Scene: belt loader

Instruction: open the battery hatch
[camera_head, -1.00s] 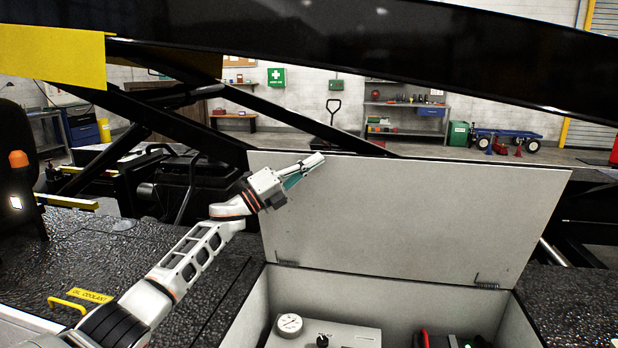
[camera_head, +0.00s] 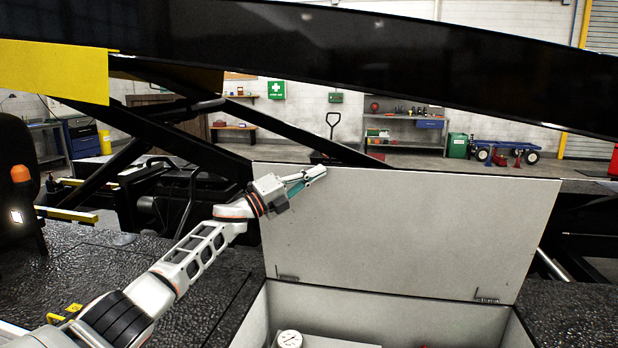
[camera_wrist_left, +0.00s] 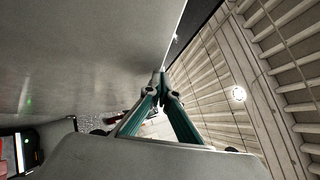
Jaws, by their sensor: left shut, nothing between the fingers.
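The battery hatch (camera_head: 410,235) is a pale grey lid standing upright, swung up on two hinges along the rear edge of an open compartment (camera_head: 390,310). My left gripper (camera_head: 318,174) is shut and empty at the upper left of the lid, on its inner side, close to the top edge. I cannot tell whether the fingertips touch the lid. In the left wrist view, the shut teal fingers (camera_wrist_left: 160,85) point along the lid's edge, with the lid's grey face (camera_wrist_left: 85,55) filling the left side. My right gripper is not in view.
A white gauge (camera_head: 289,339) shows inside the compartment at the bottom. A long black beam (camera_head: 350,60) crosses overhead, above the lid. Black textured deck (camera_head: 570,310) lies on both sides of the compartment.

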